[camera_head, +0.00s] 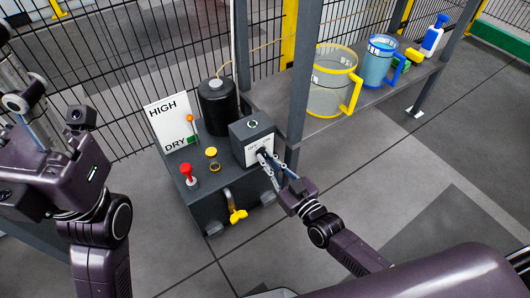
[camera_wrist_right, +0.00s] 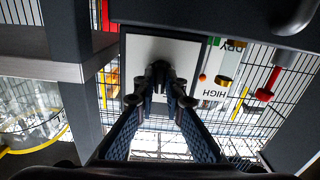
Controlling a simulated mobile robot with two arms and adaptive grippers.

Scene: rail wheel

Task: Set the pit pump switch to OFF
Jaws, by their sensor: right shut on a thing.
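The pump switch is on a dark box (camera_head: 249,129) with a white label plate (camera_head: 252,151) on its front, at the right of the pump unit. The plate bears small lettering, partly hidden by the fingers. It also shows in the right wrist view (camera_wrist_right: 137,55). My right gripper (camera_head: 265,160) is at the plate, shut on the switch knob, which its fingertips (camera_wrist_right: 160,82) mostly hide. I cannot tell the knob's setting. My left gripper (camera_head: 38,108) is raised at the far left, away from the unit; its fingers are unclear.
The unit carries a red button (camera_head: 186,170), a yellow knob (camera_head: 211,152), a yellow valve handle (camera_head: 238,215), a black cylinder (camera_head: 218,106) and a HIGH/DRY sign (camera_head: 167,116). A grey post (camera_head: 303,85) stands right of it. Jugs (camera_head: 332,78) stand on a shelf behind.

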